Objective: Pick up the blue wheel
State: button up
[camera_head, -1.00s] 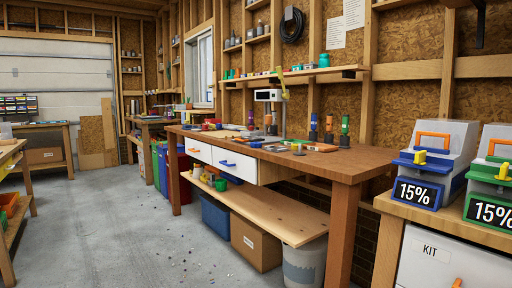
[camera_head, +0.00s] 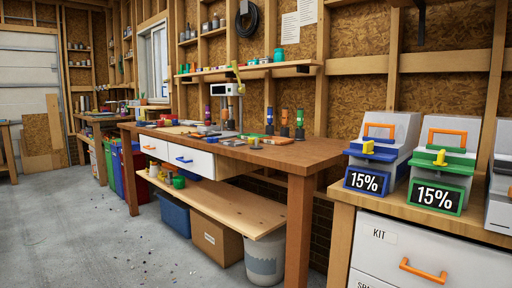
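I cannot pick out a blue wheel for certain in the head view. Small parts and tools lie on the long wooden workbench (camera_head: 290,155), too small to tell apart. Small coloured pieces also stand on the wall shelf (camera_head: 290,66). My gripper is not in view.
Two boxes labelled 15%, one blue (camera_head: 366,180) and one green (camera_head: 437,194), stand on a counter (camera_head: 343,217) at the right. Below is a white KIT drawer (camera_head: 430,255). A blue bin (camera_head: 174,213), cardboard box (camera_head: 214,242) and bucket (camera_head: 264,259) stand under the bench. The floor at left is open.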

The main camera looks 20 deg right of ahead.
aim_at(213, 140)
jog(key=u, duration=0.1)
jog(key=i, duration=1.75)
jog(key=u, duration=0.2)
